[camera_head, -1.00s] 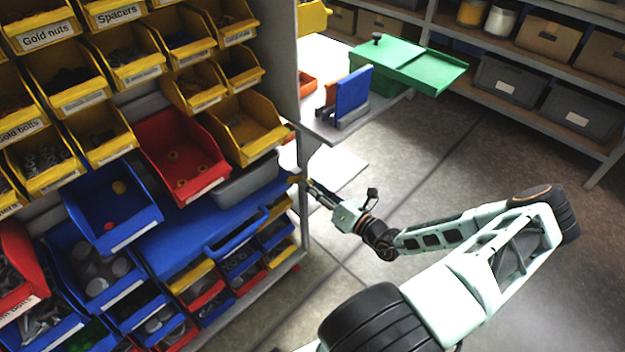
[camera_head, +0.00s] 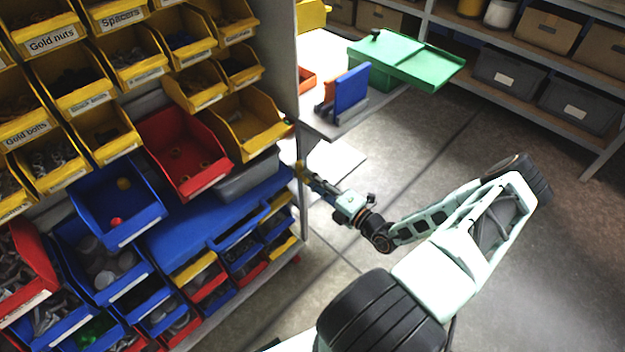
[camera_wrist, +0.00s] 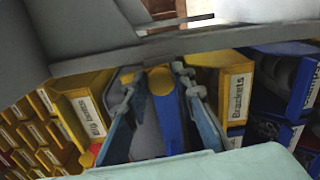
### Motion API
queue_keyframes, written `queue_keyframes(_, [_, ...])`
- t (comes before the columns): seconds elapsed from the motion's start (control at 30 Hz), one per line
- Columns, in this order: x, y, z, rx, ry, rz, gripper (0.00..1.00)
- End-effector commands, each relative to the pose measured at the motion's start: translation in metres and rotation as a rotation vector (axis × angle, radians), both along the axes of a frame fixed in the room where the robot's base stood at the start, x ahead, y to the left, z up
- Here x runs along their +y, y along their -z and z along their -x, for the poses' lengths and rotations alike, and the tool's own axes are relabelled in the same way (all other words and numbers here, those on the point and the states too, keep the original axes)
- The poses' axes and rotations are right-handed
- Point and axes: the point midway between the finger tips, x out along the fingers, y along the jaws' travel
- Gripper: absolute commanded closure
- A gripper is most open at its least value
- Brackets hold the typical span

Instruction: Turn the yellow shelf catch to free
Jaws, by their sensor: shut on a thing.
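The yellow shelf catch (camera_head: 299,168) is a small part at the right end of the blue shelf (camera_head: 190,228), by the rack's grey upright. In the wrist view the catch (camera_wrist: 160,80) shows as a rounded yellow piece between my fingertips. My gripper (camera_head: 306,177) reaches it from the right and is shut on it; it also shows in the wrist view (camera_wrist: 157,77). The fingers hide part of the catch, and I cannot tell its exact turn angle.
Yellow, red and blue bins fill the rack; a red bin (camera_head: 182,152) sits above the blue shelf. A side table behind holds a green tray (camera_head: 407,60) and a blue panel (camera_head: 351,90). The floor (camera_head: 340,225) around my arm is clear.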

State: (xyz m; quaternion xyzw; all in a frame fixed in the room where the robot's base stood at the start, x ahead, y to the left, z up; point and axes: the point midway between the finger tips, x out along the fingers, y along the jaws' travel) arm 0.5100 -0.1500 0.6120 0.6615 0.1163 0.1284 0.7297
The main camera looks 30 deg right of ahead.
Motion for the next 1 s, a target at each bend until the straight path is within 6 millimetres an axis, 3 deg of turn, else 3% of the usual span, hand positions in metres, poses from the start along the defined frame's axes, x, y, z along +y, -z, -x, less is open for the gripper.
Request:
queue_keyframes(0.3, [0.0004, 0.0004, -0.0001, 0.034, -0.001, -0.094, 1.00])
queue_keyframes(0.8, [0.0004, 0.0003, -0.0002, 0.039, -0.001, -0.108, 1.00])
queue_keyframes(0.83, [0.0004, 0.0003, -0.0002, 0.039, -0.001, -0.108, 0.73])
queue_keyframes(1.0, [0.0004, 0.0003, -0.0002, 0.039, 0.000, -0.107, 0.59])
